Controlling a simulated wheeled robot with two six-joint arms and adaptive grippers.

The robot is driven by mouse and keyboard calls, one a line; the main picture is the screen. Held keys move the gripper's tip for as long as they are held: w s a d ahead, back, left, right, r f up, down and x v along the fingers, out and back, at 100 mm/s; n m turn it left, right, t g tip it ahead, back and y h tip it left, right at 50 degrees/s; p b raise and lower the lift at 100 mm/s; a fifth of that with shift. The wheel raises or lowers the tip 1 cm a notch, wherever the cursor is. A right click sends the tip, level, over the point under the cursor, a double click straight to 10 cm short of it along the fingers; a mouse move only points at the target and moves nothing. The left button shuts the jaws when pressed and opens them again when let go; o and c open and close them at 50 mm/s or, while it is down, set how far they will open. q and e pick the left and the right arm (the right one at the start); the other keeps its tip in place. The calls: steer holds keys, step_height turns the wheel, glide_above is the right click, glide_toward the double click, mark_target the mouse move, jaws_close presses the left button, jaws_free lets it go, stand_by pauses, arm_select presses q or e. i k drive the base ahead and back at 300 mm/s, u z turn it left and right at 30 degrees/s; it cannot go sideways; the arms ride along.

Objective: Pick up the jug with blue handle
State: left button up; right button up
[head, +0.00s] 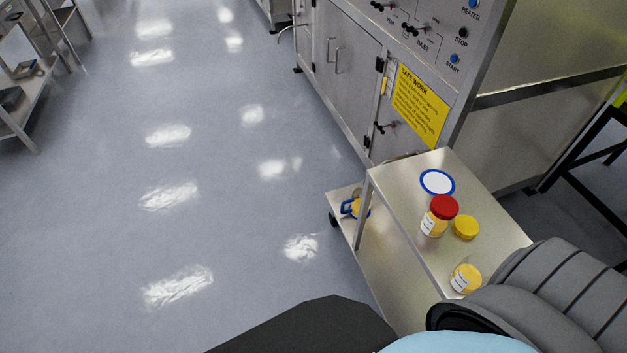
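The jug with blue handle (348,208) is on the lower shelf of a metal cart, near its left end. Its blue handle faces left, and a yellowish part shows beside it. The cart's leg and upper shelf hide some of the jug. Neither of my grippers is in view, so nothing shows of whether they are open or shut.
The cart's upper shelf (405,200) holds a blue-rimmed white disc (437,182), a red-lidded jar (438,215), a yellow lid (466,228) and a yellow-filled jar (466,279). A steel cabinet (345,75) stands behind. The floor (215,120) left of the cart is clear.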

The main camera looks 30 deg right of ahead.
mark_target(357, 195)
steer(key=u, duration=0.2)
steer(key=i, duration=2.1)
steer(key=z, duration=1.6)
steer(key=i, duration=0.7)
steer(key=z, duration=0.65)
